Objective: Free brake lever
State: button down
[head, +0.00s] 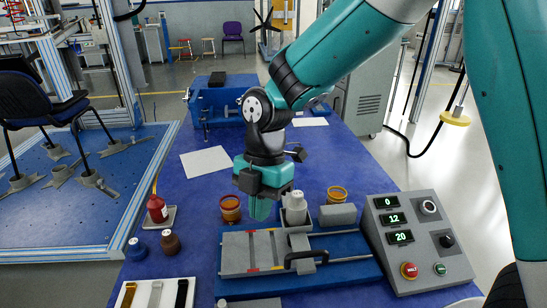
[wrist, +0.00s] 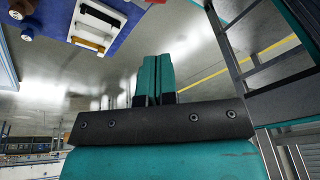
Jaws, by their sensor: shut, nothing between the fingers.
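A black bent lever handle (head: 303,256), which looks like the brake lever, lies across the right part of a grey slotted fixture plate (head: 236,259) on a blue base. My gripper (head: 260,210) hangs above the table, behind the fixture plate and left of the lever, pointing down. Its teal fingers are together with nothing between them; they also show in the wrist view (wrist: 154,78). The gripper appears apart from the lever. The lever does not show clearly in the wrist view.
A grey control box (head: 415,243) with displays and a red button stands right. A white bottle (head: 295,209) and amber jars (head: 230,209) stand close to my gripper. A blue vise (head: 222,102) is farther back.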

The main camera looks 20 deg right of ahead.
jog(key=s+d+r+m+p, duration=0.1)
jog(key=s+r+m+p, duration=0.2)
jog(key=r, duration=0.6)
jog(key=shift+s+r+m+t+y+p, duration=0.15)
jog(key=shift+s+m+t+y+p, duration=0.2)
jog(key=shift+m+p, duration=0.55)
jog(key=shift+d, duration=0.1)
jog(key=s+d+r+m+t+y, duration=0.25)
jog(key=s+r+m, duration=0.25)
jog(key=s+m, duration=0.8)
notch_tip(320, 180, up, 16)
jog(key=m+p, duration=0.1)
jog(key=p, duration=1.4)
jog(key=shift+w+d+f+g+h, duration=0.2)
jog(key=shift+w+d+g+h, duration=0.1)
jog(key=shift+g+h, duration=0.1)
